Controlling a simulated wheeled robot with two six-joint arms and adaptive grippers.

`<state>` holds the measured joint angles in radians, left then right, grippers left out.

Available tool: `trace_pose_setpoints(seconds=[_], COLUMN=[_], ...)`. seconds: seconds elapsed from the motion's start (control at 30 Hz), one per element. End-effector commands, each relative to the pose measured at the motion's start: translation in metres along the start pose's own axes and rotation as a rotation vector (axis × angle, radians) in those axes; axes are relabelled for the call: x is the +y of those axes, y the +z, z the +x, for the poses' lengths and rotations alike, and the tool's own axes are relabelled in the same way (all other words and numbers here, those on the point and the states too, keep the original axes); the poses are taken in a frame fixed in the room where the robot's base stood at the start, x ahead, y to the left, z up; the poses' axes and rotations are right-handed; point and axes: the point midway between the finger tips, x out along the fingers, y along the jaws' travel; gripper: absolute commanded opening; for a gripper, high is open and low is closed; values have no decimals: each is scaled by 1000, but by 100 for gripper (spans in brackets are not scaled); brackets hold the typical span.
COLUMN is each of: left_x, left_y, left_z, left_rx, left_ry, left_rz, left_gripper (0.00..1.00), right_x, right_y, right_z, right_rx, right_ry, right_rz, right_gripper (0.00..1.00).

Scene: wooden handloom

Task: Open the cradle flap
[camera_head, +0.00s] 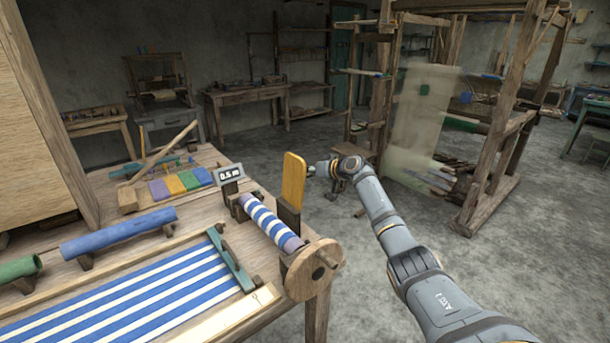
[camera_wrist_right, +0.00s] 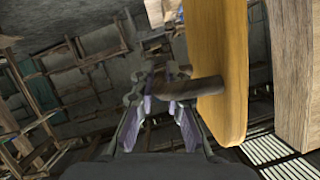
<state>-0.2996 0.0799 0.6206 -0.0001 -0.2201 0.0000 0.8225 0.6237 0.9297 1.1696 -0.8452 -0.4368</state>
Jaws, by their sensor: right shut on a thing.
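The yellow cradle flap (camera_head: 293,180) stands upright at the back right of the cradle, beside the roll of blue-and-white striped cloth (camera_head: 270,222). In the right wrist view the flap (camera_wrist_right: 222,60) is close on the right, with a dark round knob (camera_wrist_right: 205,87) sticking out of it to the left. My right gripper (camera_head: 318,170) is at the flap's right side, its arm coming in from the right. In the right wrist view its fingers (camera_wrist_right: 163,92) are closed around the knob. My left gripper is not in view.
A round wooden end disc (camera_head: 313,268) stands at the table's front right corner. A small display (camera_head: 230,174), a blue roll (camera_head: 118,232) and coloured blocks (camera_head: 180,183) are on the table. A loom frame (camera_head: 490,110) stands behind at right; the floor (camera_head: 350,260) between is clear.

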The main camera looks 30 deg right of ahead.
Motion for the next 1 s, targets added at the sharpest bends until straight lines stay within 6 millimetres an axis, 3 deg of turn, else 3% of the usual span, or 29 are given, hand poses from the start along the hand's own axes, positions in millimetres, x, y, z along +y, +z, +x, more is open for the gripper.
trace_pose_setpoints(seconds=[0.33, 0.37, 0.53, 0.83, 1.0], left_x=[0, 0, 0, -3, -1], left_y=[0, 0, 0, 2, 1], left_z=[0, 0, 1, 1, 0], left_rx=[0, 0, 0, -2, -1], left_ry=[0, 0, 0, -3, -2], left_rz=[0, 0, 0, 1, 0], left_gripper=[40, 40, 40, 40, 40], right_x=[0, 0, 0, 1, 4], right_y=[7, 7, 8, 6, 7], right_z=[2, 2, 2, 0, -22], right_rx=[-15, -15, -15, -13, -15], right_ry=[-3, -3, -3, 0, 5], right_rz=[4, 4, 4, 3, -2], right_gripper=[0, 15, 36, 36, 36])
